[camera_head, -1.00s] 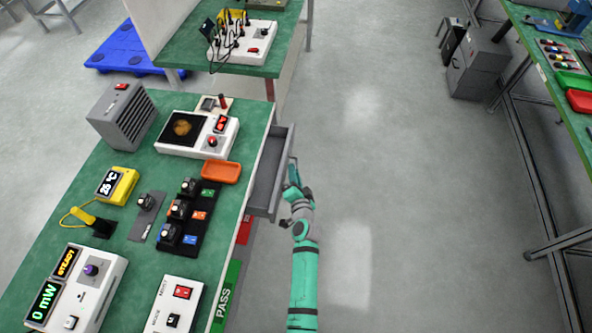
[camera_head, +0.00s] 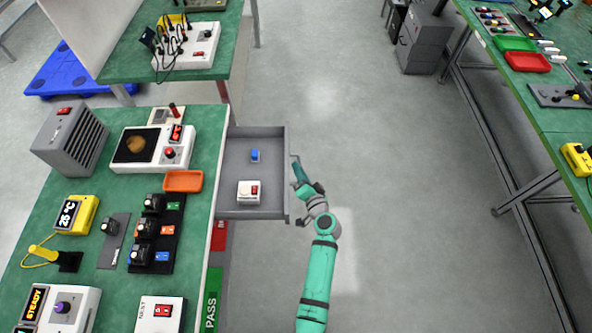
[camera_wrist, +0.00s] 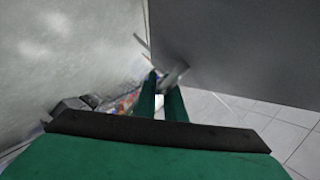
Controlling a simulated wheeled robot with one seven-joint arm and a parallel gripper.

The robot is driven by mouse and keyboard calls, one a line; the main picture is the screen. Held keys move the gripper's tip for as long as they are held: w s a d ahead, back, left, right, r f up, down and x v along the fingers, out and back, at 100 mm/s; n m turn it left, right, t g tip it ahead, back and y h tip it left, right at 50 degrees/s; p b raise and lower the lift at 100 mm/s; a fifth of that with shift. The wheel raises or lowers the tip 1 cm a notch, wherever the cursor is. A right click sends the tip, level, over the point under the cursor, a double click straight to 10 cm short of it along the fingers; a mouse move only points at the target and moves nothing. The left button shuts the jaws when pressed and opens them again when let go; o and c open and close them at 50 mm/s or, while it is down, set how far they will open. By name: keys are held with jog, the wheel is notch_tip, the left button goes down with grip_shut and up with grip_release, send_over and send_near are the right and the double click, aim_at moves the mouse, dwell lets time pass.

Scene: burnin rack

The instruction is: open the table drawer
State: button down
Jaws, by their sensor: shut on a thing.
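The table drawer (camera_head: 252,208) is pulled well out from the right side of the green table (camera_head: 200,225) in the head view. Inside it lie a small blue object (camera_head: 255,155) and a white box with a red switch (camera_head: 248,192). My gripper (camera_head: 296,171) is at the drawer's front, shut on the drawer handle (camera_head: 293,160). In the wrist view the two green fingers (camera_wrist: 164,98) close around the grey handle (camera_wrist: 174,76), beside the dark grey drawer front (camera_wrist: 240,45).
An orange tray (camera_head: 183,181) sits on the table near the drawer. A green PASS bin (camera_head: 212,300) and a red bin (camera_head: 219,236) stand below the table edge. Open floor (camera_head: 400,220) lies to the right, before another green bench (camera_head: 560,120).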

jog(key=shift+w+r, duration=0.1)
jog(key=shift+r, duration=0.05)
jog(key=c, duration=2.1)
grip_release()
jog(key=v, duration=1.1)
jog(key=shift+f, duration=0.25)
